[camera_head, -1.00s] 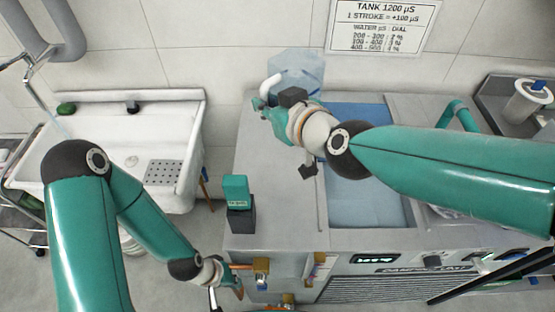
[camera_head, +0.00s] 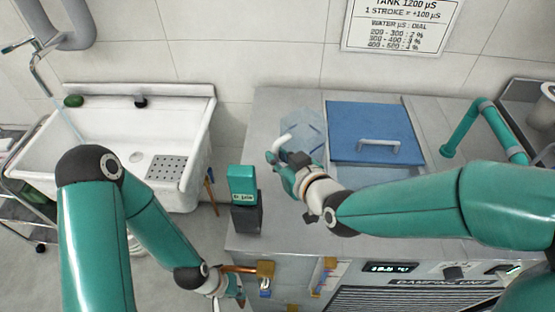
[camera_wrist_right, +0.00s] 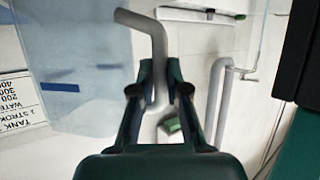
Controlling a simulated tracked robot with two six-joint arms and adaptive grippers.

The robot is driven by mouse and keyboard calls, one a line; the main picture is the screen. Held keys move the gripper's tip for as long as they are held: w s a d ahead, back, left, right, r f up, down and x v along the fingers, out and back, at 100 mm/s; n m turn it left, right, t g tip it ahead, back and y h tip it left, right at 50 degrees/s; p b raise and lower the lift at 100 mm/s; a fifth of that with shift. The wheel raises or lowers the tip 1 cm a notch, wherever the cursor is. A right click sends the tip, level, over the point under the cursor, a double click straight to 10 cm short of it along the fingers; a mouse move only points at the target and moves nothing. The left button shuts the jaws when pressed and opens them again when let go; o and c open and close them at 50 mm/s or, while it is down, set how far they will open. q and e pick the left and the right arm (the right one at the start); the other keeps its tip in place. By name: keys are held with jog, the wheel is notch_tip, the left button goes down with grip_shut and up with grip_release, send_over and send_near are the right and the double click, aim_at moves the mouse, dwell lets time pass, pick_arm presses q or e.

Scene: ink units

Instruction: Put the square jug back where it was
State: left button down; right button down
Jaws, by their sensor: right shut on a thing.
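The square jug (camera_head: 308,128) is a clear, pale blue container with a grey-white handle (camera_head: 281,145). It is at the left rear of the damping unit's top, left of the blue lid. My right gripper (camera_head: 284,163) is shut on the handle. In the right wrist view, the jug (camera_wrist_right: 75,60) fills the left side and its handle (camera_wrist_right: 150,35) runs down between the fingers. I cannot tell whether the jug's base touches the top. My left gripper (camera_head: 228,296) hangs low at the unit's front left; its fingers are partly cut off.
The blue lid (camera_head: 372,125) with a grey handle lies on the unit. A green and black device (camera_head: 244,195) stands at the top's front left corner. A green pipe (camera_head: 470,125) rises at right. A white sink (camera_head: 120,125) is at left. A sign (camera_head: 400,25) hangs behind.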

jog(key=shift+f, duration=0.4)
jog(key=c, duration=1.6)
grip_release()
jog(key=shift+f, duration=0.1)
jog(key=o, duration=0.4)
